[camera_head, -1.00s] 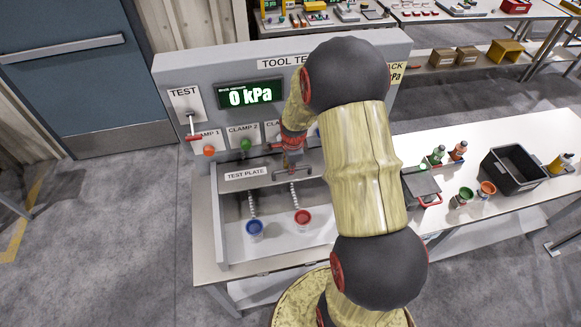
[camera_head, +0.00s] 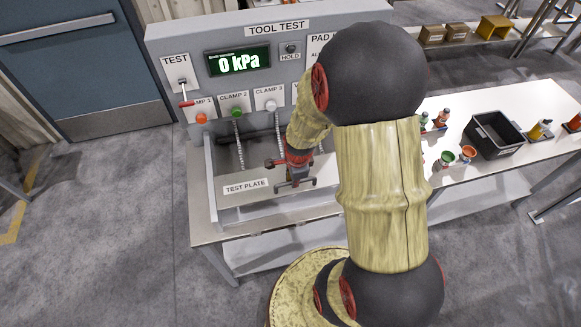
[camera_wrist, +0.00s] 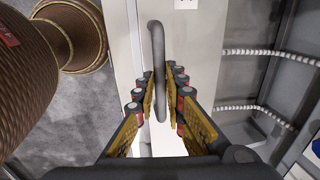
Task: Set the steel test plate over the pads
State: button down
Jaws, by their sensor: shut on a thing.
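The steel test plate (camera_head: 246,187) is a flat grey sheet bearing a TEST PLATE label. In the head view it lies across the front of the grey test tray, and I cannot tell whether it rests or hovers. My gripper (camera_head: 297,181) is shut on its grey bar handle; in the wrist view the handle (camera_wrist: 158,70) runs between the fingers of my gripper (camera_wrist: 157,88). The pads are hidden in the head view. A blue curved edge (camera_wrist: 317,147) at the right of the wrist view may be part of one.
The TOOL TEST panel (camera_head: 277,29) stands behind the tray, its display (camera_head: 239,62) reading 0 kPa. Ribbed hoses (camera_head: 239,145) run down into the tray's open back part. A black bin (camera_head: 494,137) and several bottles and cups stand on the table at right.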

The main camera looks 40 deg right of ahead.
jog(key=shift+s+a, duration=0.2)
jog(key=shift+s, duration=0.15)
jog(key=c, duration=1.8)
grip_release()
jog(key=shift+s, duration=0.1)
jog(key=shift+c, duration=0.2)
notch_tip(320, 180, up, 12)
jog(key=s+a, duration=0.1)
jog(key=s, duration=0.1)
jog(key=shift+f, duration=0.15)
